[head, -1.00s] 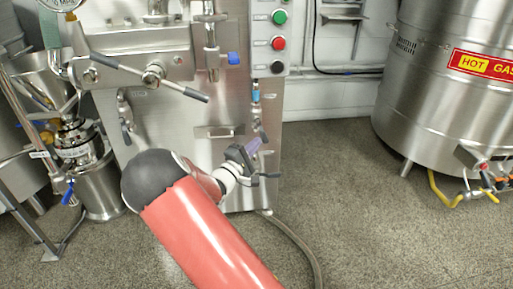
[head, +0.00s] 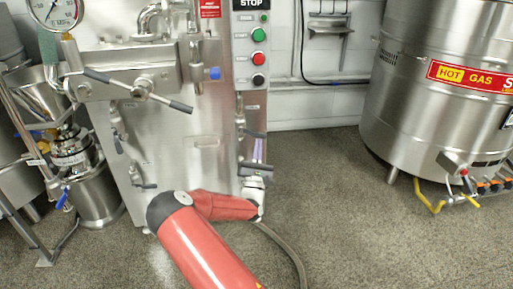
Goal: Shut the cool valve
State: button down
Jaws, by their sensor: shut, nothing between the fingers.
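The steel colloid mill cabinet (head: 195,165) stands in the middle of the head view. Small valves with dark lever handles sit on its front. One upper valve handle (head: 253,134) is at the cabinet's right edge, below a small label. Two more handles are on the left, an upper one (head: 118,142) and a lower one (head: 145,185). The labels are too small to read, so I cannot tell which is the cool valve. My gripper (head: 258,166) is shut and empty, just below the upper right handle. I cannot tell whether it touches a valve there.
A control box with green, red and black buttons (head: 259,57) is above. A blue-tipped lever (head: 214,74) and a long black-ended lever (head: 180,106) stick out from the mill. A hose (head: 285,250) lies on the floor.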

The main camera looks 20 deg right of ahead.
jog(key=shift+s+d+r+n+t+y+p, duration=0.15)
jog(key=shift+d+r+n+p, duration=0.25)
jog(key=shift+p, duration=0.3)
jog(key=shift+d+r+n+t+y+p, duration=0.1)
jog(key=shift+d+r+t+y+p, duration=0.1)
jog(key=shift+r+p, duration=0.35)
jog(key=shift+d+p, duration=0.1)
jog(key=shift+p, duration=0.25)
